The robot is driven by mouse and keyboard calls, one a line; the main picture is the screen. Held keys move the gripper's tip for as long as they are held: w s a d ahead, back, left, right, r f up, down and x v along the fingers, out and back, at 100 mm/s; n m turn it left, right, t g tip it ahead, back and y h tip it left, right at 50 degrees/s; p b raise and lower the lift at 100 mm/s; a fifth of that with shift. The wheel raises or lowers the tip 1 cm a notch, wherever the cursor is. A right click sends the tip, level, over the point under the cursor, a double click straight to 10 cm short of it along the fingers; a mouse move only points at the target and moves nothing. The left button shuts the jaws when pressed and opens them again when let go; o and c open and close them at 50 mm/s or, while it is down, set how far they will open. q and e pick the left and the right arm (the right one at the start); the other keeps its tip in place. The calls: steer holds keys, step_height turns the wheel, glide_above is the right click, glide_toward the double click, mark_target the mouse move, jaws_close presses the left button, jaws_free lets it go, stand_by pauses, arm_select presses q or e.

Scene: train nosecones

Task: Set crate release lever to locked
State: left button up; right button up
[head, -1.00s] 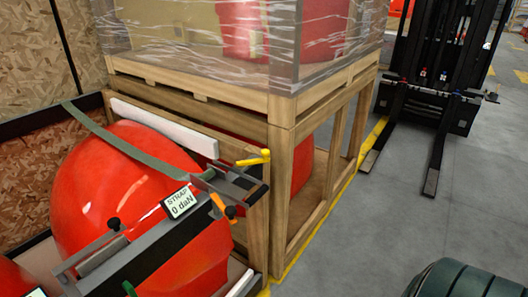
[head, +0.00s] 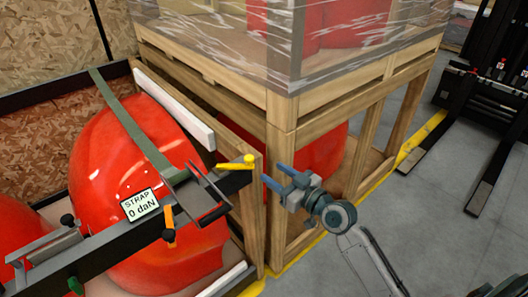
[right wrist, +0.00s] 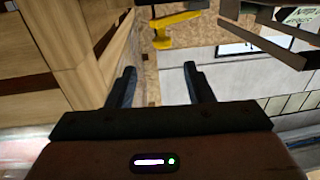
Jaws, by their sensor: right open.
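A yellow lever (head: 235,163) with a round knob sits on a dark bracket at the end of the bar, beside the wooden crate's corner post (head: 281,165). It lies roughly level, pointing left in the head view. In the right wrist view the yellow lever (right wrist: 172,30) is ahead of the fingers, a little above and right of the middle. My right gripper (head: 272,174) is open and empty, just right of the lever and apart from it; its fingers also show in the right wrist view (right wrist: 160,72). My left gripper is not in view.
An orange handle (head: 168,225) hangs from the bar by a "STRAP 0 daN" display (head: 140,205). A green strap (head: 130,120) crosses a red nosecone (head: 100,150). A forklift (head: 490,90) stands at the right. Grey floor (head: 440,220) is clear at the lower right.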

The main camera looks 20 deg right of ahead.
mark_target(251, 159)
steer(key=p+x, duration=0.2)
steer(key=x, duration=0.7)
steer(key=shift+w+a, duration=0.25)
steer(key=shift+a, duration=0.05)
steer(key=shift+w+a+f, duration=0.1)
steer(key=shift+w+a, duration=0.1)
steer(key=shift+w, duration=0.2)
steer(key=shift+c, duration=0.2)
jaws_close()
steer(key=shift+p, duration=0.35)
